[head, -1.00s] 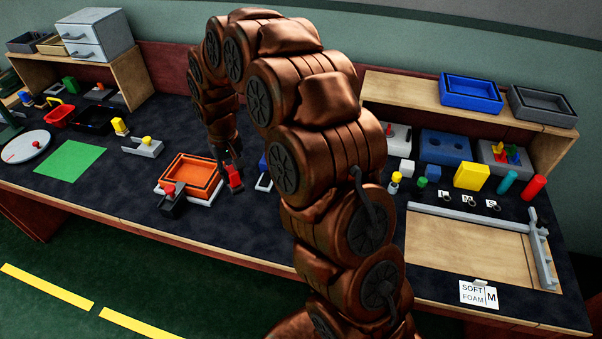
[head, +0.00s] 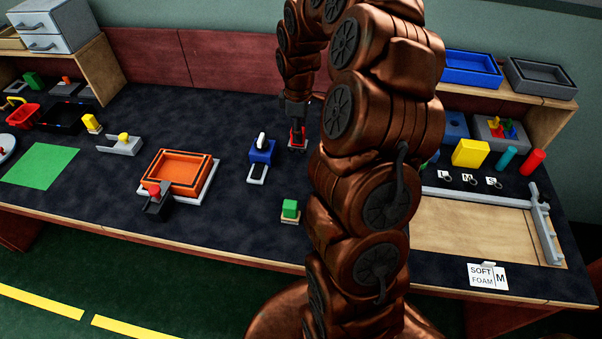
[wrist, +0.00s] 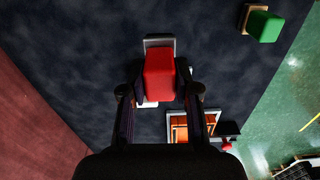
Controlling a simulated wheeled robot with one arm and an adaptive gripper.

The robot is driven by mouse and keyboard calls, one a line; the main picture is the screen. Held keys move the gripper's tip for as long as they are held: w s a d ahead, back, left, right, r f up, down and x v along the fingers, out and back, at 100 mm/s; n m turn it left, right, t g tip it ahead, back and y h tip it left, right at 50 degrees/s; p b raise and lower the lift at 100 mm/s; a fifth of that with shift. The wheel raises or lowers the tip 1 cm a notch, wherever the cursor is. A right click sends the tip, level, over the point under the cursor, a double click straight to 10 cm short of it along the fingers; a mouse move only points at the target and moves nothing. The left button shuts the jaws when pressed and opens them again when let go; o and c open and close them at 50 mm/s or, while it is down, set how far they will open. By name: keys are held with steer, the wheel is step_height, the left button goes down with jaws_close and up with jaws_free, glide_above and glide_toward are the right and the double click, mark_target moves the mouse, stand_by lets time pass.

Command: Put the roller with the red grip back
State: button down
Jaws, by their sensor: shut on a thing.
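My gripper (head: 297,122) is shut on the red grip (head: 297,137) above the dark bench, right of a blue stand with a white base (head: 262,151). In the wrist view my gripper (wrist: 160,92) has its fingers on both sides of the red grip (wrist: 160,74). A grey piece (wrist: 160,41) shows past the grip's far end; I cannot tell if it is part of the roller. The roller's lower part is mostly hidden. Whether it touches the bench is unclear.
An orange tray (head: 206,170) stands to the left, with a red-knobbed dark piece (head: 155,200) at its front. A green block (head: 290,208) on a small wooden base is near the bench front. Bench behind the blue stand is clear. My arm covers the centre right.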

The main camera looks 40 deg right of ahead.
steer(key=shift+s+d+f, duration=0.1)
steer(key=shift+s+d, duration=0.1)
steer(key=shift+d, duration=0.1)
steer(key=shift+f, duration=0.25)
steer(key=shift+f+p, duration=1.5)
steer(key=shift+f, duration=3.2)
steer(key=shift+f, duration=0.15)
steer(key=c, duration=0.8)
jaws_free()
steer(key=shift+c, duration=0.2)
